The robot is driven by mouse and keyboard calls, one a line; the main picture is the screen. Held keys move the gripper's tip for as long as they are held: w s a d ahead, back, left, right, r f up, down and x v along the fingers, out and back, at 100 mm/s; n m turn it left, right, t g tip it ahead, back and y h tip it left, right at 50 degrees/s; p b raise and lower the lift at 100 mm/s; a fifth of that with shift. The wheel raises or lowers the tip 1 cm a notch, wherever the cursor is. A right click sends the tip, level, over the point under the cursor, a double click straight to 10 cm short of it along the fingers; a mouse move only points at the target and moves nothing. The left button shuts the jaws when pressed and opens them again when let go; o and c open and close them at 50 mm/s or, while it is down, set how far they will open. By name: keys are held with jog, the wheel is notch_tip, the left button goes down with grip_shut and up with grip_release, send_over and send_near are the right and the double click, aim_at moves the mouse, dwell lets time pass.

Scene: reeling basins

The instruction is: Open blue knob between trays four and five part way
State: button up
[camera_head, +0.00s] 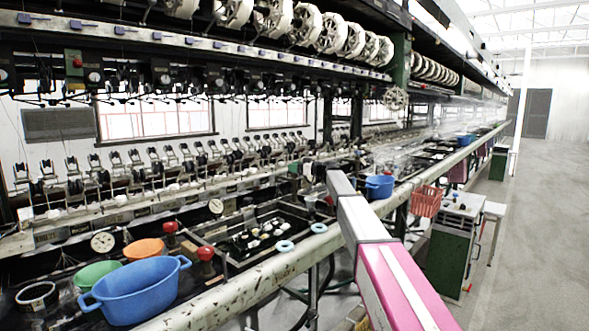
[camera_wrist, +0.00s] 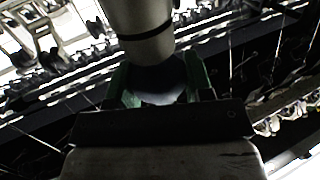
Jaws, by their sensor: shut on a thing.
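In the wrist view my gripper (camera_wrist: 156,88) has its two green fingers on either side of a rounded, dark blue-grey thing (camera_wrist: 160,84). It is in shadow, and I take it for the blue knob. My gripper is shut on it. How far it is turned cannot be told. A pale cylinder with a dark band (camera_wrist: 140,32) stands just beyond it. In the head view my pink and white arm reaches over the front rail, and it hides the grip. Two light blue rings (camera_head: 285,246) (camera_head: 318,228) sit along the rail nearer the camera.
A blue tub (camera_head: 136,291), a green bowl (camera_head: 97,272) and an orange bowl (camera_head: 144,249) stand at the front left. Red knobs (camera_head: 206,254) stand by the basins. A blue bucket (camera_head: 379,187) and red basket (camera_head: 427,201) are right of my arm. The aisle floor (camera_head: 540,230) is clear.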

jog(key=n+g, duration=0.2)
jog(key=g, duration=0.1)
jog(key=n+g, duration=0.1)
jog(key=g, duration=0.1)
jog(key=shift+w+n+g+y, duration=0.2)
jog(key=shift+n+g+y, duration=0.2)
jog(key=shift+s+n+g+h, duration=0.15)
jog(key=shift+n+g+h, duration=0.15)
jog(key=shift+n+g, duration=1.5)
jog(key=shift+m+g, duration=0.3)
jog(key=shift+g, duration=0.2)
jog(key=o, duration=0.9)
notch_tip(320, 180, up, 4)
jog(key=shift+s+r, duration=0.15)
jog(key=shift+r, duration=0.1)
jog(key=s+a+r, duration=0.4)
jog(key=s+a, duration=0.1)
jog(key=s+a+r, duration=0.2)
jog(key=s+a, duration=0.1)
jog(key=shift+s+r, duration=0.2)
jog(key=shift+r, duration=0.05)
